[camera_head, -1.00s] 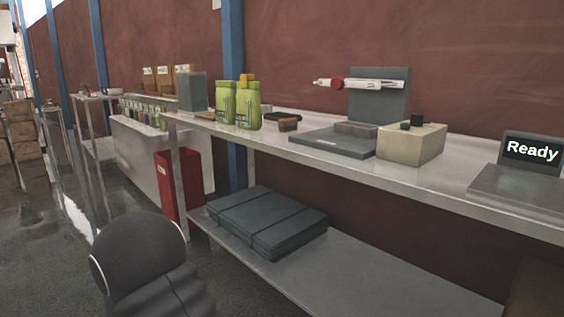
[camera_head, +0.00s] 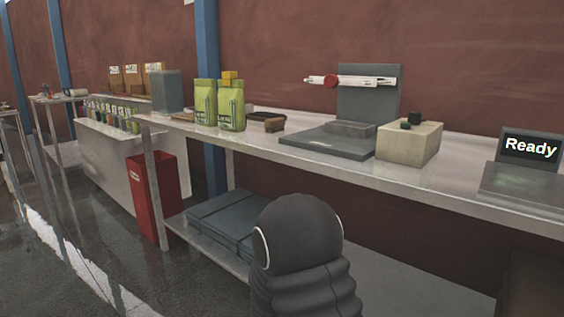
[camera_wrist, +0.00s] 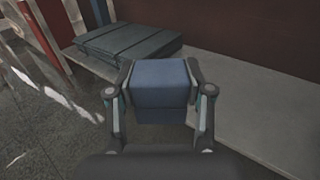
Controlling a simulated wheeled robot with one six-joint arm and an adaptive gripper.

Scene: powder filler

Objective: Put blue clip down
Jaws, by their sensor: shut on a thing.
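In the wrist view, my gripper (camera_wrist: 161,96) is shut on the blue clip (camera_wrist: 161,82), a dark blue block held between its two fingers. Behind and below the clip is the lower shelf (camera_wrist: 246,104), and the clip appears to be above or in front of it; the exact gap cannot be told. In the head view, only my dark arm shows at bottom centre; the gripper and the clip are hidden there.
Folded dark grey sheets (camera_head: 226,225) lie on the lower shelf, also in the wrist view (camera_wrist: 128,40). The upper bench holds green-yellow bags (camera_head: 231,106), a brush (camera_head: 267,122), a sealer-like device (camera_head: 366,105), a beige box (camera_head: 409,142) and a "Ready" display (camera_head: 529,149). A red bin (camera_head: 153,195) stands left.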

